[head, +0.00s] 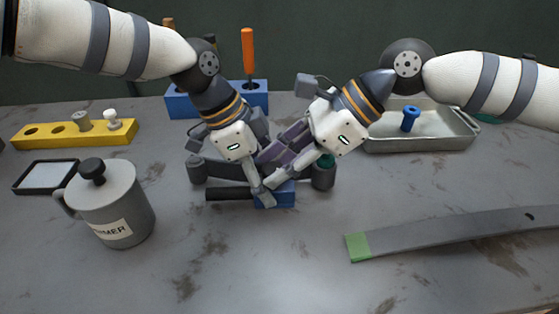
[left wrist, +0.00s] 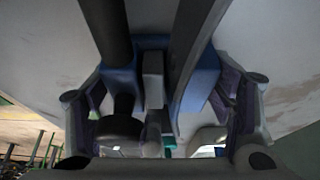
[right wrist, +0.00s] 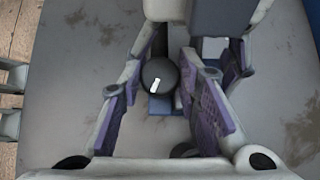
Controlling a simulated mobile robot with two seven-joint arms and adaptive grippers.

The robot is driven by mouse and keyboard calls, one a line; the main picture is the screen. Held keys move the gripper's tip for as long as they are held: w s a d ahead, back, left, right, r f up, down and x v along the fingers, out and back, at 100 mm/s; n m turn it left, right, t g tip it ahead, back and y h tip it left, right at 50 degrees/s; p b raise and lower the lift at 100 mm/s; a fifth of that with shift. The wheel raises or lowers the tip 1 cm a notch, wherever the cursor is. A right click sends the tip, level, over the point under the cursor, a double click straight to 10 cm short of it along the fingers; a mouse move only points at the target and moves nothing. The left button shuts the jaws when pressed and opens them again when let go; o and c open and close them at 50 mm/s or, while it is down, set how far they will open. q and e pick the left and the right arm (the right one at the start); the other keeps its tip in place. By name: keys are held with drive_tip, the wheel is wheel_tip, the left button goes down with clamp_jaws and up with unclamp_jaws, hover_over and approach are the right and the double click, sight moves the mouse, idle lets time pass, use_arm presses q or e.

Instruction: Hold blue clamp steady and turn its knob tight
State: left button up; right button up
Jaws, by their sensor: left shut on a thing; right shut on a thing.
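The blue clamp (head: 283,196) is low in the middle of the table in the head view, partly hidden by both grippers. Its blue sides also show in the left wrist view (left wrist: 199,88) around dark bars. My left gripper (head: 252,180) is shut on the clamp, its fingers on either side of the blue body. My right gripper (head: 272,178) reaches in from the right and is shut on the knob. The round dark knob (right wrist: 158,78) with a white mark shows between its purple pads in the right wrist view. The knob is hidden in the head view.
A grey primer can (head: 120,210) stands to the left. Behind are a yellow holed block (head: 52,137), a blue rack (head: 185,103) with an orange-handled tool, and a metal tray (head: 440,142) holding a blue piece. A grey, green-tipped strip (head: 450,228) lies right. The front middle is clear.

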drive_tip(key=o, duration=1.1)
drive_tip(key=v, duration=1.2)
